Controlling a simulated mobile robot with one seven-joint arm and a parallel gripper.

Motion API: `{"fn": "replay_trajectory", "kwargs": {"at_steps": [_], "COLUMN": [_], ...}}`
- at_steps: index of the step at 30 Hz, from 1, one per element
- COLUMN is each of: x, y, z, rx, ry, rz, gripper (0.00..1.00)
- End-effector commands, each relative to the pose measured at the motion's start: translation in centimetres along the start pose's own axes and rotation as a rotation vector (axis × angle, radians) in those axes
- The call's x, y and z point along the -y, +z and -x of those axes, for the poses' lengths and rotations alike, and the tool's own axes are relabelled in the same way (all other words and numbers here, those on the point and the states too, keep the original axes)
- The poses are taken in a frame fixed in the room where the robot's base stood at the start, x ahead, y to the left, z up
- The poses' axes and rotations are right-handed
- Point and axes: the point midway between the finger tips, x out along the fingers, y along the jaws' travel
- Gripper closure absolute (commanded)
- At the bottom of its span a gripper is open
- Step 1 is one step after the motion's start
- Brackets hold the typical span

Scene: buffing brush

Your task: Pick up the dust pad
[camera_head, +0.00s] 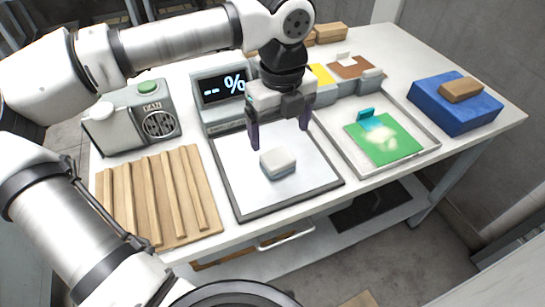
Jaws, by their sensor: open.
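A small white block with a grey-blue lower layer (278,163), which looks like the dust pad, lies on the white framed plate (305,183) in the middle of the table. My gripper (279,141) points down just above and behind the block. Its two dark fingers are spread apart, one to the left and one to the right, with nothing visible between them. From this angle I cannot tell the exact height of the fingertips over the block.
A display unit (222,90) stands behind the plate. A slatted wooden board (158,195) and a fan box (135,118) are at left. A tray with a green sheet (384,140) and teal brush (366,115) is at right, beside a blue box (452,110) bearing a brown block (461,90).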

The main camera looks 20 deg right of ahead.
Motion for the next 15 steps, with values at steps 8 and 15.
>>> {"fn": "replay_trajectory", "kwargs": {"at_steps": [8,15], "x": [0.1,0.3], "y": [-0.1,0.0], "z": [-4.6,-6.4], "rx": [-0.003,-0.006], "ry": [-0.002,-0.003], "rz": [-0.003,-0.004], "gripper": [0.15,0.15]}}
